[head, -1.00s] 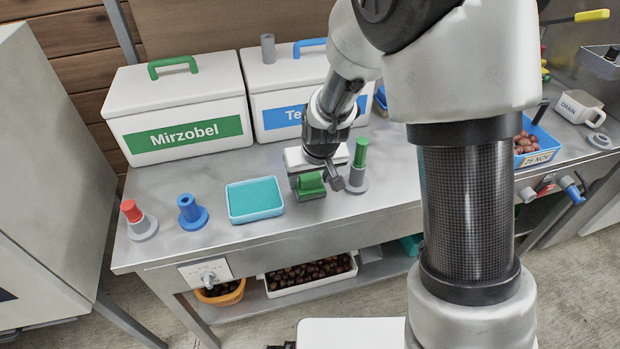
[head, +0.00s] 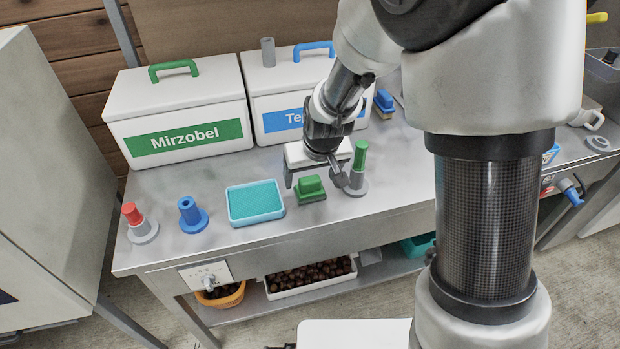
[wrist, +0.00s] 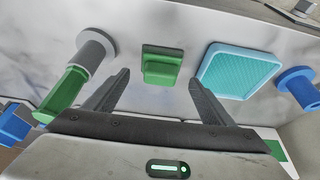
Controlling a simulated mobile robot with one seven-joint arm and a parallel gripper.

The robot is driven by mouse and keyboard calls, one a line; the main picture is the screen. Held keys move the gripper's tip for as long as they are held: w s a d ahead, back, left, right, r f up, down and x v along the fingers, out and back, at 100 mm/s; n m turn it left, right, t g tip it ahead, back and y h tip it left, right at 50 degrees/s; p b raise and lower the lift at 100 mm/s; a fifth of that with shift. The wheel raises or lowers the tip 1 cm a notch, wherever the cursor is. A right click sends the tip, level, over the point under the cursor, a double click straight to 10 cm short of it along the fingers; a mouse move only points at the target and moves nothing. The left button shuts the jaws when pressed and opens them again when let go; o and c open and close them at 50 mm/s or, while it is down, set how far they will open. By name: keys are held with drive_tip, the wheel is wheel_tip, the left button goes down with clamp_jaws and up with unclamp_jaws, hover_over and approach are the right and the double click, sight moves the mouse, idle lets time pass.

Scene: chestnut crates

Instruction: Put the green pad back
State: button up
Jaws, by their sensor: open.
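The green pad (head: 311,189), a small block with a raised grip on top, sits upright on the metal bench, right of the teal tray (head: 255,203). My gripper (head: 312,174) is open and empty just above and behind the pad, apart from it. In the wrist view the pad (wrist: 162,66) shows beyond and between my open fingertips (wrist: 160,80), with bare bench around it. The tray (wrist: 238,70) shows to its right there.
A green-topped peg on a grey base (head: 358,172) stands close right of my gripper. A blue peg (head: 190,215) and a red-topped peg (head: 137,222) stand left. The Mirzobel box (head: 180,110) and a blue-labelled box (head: 285,95) stand behind. The bench front is clear.

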drive_tip(key=s+d+r+m+p, duration=0.1)
drive_tip(key=s+d+r, duration=0.35)
drive_tip(key=r, duration=0.45)
drive_tip(key=s+d+r+m, duration=0.1)
drive_tip(key=s+d+r, duration=0.4)
drive_tip(key=r, duration=0.4)
drive_tip(key=s+d+r, duration=0.2)
drive_tip(key=s, duration=0.4)
drive_tip(key=s+d+r+m+t+h, duration=0.1)
drive_tip(key=s+d+r, duration=0.1)
drive_tip(key=s, duration=0.4)
drive_tip(key=shift+s+d+r, duration=0.15)
drive_tip(key=shift+d+r, duration=0.05)
drive_tip(key=shift+d, duration=0.05)
